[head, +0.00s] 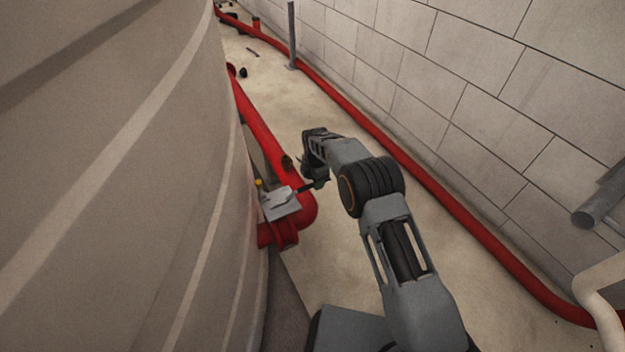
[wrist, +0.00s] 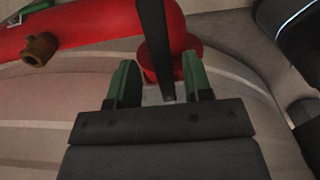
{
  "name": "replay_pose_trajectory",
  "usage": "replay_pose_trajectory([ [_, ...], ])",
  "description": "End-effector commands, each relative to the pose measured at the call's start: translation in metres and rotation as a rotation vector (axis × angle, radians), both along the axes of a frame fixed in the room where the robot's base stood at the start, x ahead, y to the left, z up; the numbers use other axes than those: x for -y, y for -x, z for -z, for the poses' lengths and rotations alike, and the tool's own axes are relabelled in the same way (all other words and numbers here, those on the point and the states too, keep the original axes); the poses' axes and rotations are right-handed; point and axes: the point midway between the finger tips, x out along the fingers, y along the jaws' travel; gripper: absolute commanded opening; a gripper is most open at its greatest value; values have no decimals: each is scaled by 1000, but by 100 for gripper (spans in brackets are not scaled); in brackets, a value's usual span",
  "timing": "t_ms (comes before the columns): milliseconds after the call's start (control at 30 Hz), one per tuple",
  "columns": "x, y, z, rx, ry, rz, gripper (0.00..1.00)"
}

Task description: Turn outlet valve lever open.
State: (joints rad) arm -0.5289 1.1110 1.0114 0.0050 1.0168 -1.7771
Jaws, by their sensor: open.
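The outlet valve lever is a dark flat bar (wrist: 154,45). In the wrist view it runs down from the top edge, across the red pipe, to between my gripper's fingers. My gripper (wrist: 157,75) has two green fingers, spread apart, with the lever's end between them, closer to the right finger. I cannot tell whether either finger touches it. In the head view my gripper (head: 307,180) is beside the red outlet pipe (head: 262,130), near its lower bend. The valve body under the lever is not clearly visible.
A large pale tank (head: 110,170) fills the left. A grey plate (head: 281,204) lies by the pipe bend. A brass fitting (wrist: 40,48) sticks out of the pipe. Another red pipe (head: 420,165) follows the block wall (head: 460,70) on the right. Floor between the pipes is mostly clear.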

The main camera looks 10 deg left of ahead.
Motion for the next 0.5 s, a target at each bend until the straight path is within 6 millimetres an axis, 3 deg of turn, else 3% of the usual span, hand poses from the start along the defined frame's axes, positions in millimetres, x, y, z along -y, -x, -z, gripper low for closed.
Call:
replay_pose_trajectory([
  [233,-1,0,-16,1,0,-2,46],
  [500,-2,1,-72,3,0,-3,46],
])
